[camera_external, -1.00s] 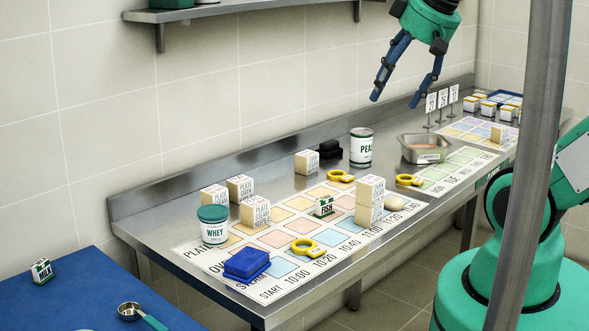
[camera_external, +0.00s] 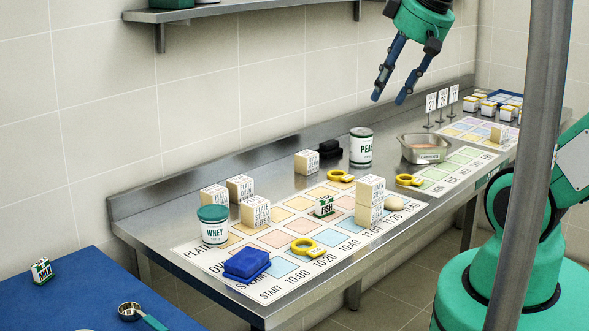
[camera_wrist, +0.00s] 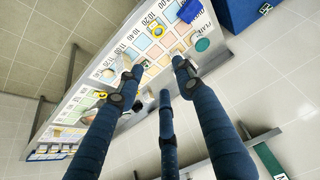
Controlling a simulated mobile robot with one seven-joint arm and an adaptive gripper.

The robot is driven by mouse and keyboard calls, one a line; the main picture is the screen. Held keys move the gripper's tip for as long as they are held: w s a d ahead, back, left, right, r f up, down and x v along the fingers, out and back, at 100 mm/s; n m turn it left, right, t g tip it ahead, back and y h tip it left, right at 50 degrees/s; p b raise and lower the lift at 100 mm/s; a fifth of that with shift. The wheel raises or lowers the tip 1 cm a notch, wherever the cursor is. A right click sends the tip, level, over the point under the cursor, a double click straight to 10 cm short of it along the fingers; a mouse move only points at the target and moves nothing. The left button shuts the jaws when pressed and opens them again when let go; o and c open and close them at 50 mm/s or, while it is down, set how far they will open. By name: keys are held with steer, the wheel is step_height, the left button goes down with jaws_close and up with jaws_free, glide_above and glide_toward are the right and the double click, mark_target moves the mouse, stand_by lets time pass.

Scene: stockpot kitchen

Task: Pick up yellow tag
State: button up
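Three yellow ring-shaped tags lie on the steel counter in the external view. One yellow tag (camera_external: 305,247) is at the front of the planning mat, another yellow tag (camera_external: 341,176) is near the mat's back edge, and a third yellow tag (camera_external: 408,180) is by the green-squared mat. My gripper (camera_external: 389,99) is in the air above the back of the counter, well clear of every tag. Its fingers are apart with nothing between them.
White-and-cream blocks (camera_external: 370,200), a WHEY tub (camera_external: 214,226), a blue block (camera_external: 246,264), a FISH box (camera_external: 324,206), a can (camera_external: 361,147) and a steel pan (camera_external: 424,148) stand on the counter. Sign posts (camera_external: 442,98) rise at the back. A shelf (camera_external: 245,7) is above.

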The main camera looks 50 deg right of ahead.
steer(key=w+f+g, duration=0.2)
steer(key=w+f, duration=0.2)
steer(key=w, duration=0.4)
steer(key=n+g, duration=0.2)
steer(key=g, duration=0.1)
glide_above(307, 249)
steer(key=w+d, duration=0.3)
steer(key=d, duration=0.1)
step_height(307, 249, down, 24)
steer(key=shift+s+r+p, duration=0.15)
steer(key=shift+r+p, duration=0.05)
steer(key=shift+p, duration=0.1)
steer(key=shift+f+b, duration=0.7)
steer(key=shift+f, duration=3.6)
steer(key=shift+f, duration=0.1)
steer(key=shift+f+b, duration=0.65)
steer(key=shift+f, duration=1.85)
